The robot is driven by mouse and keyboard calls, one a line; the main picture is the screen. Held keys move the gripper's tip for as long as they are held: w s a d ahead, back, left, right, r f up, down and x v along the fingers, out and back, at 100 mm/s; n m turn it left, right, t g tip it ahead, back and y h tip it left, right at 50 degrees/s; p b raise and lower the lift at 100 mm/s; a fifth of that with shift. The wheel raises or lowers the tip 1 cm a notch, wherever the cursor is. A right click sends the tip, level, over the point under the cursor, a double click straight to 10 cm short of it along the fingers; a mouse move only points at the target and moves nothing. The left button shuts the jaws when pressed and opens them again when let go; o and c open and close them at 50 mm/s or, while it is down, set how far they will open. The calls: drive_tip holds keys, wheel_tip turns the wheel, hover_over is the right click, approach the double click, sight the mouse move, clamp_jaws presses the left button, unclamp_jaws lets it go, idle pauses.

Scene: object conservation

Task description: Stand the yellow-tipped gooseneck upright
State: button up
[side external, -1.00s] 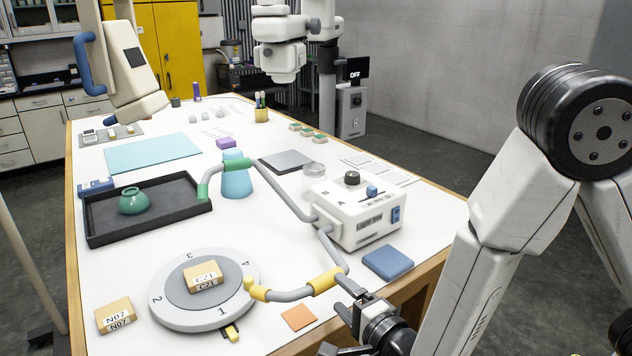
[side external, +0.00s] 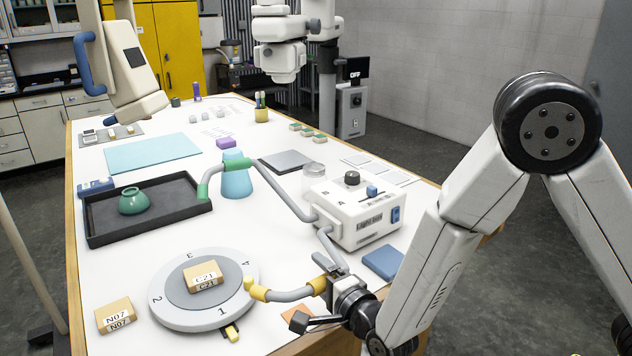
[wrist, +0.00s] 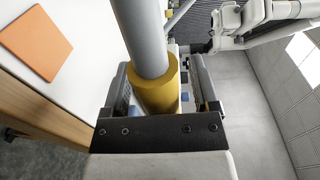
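The yellow-tipped gooseneck (side external: 292,295) is a grey bent tube from the white light box (side external: 357,212). It bends down low toward the turntable, with a yellow tip (side external: 256,291) near the turntable's right edge. In the wrist view, the collar sits between the fingers with gaps visible. The gripper partly hides the tube behind the collar.
The grey turntable (side external: 166,312) carries a tan C21 block (side external: 203,275). A green-tipped gooseneck (side external: 238,165) arches from the same light box near a blue cone (side external: 236,183). A blue pad (side external: 382,263) lies right of the tube, and an orange pad (wrist: 36,43) lies near the table edge.

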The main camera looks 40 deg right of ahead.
clamp_jaws()
idle(1.3)
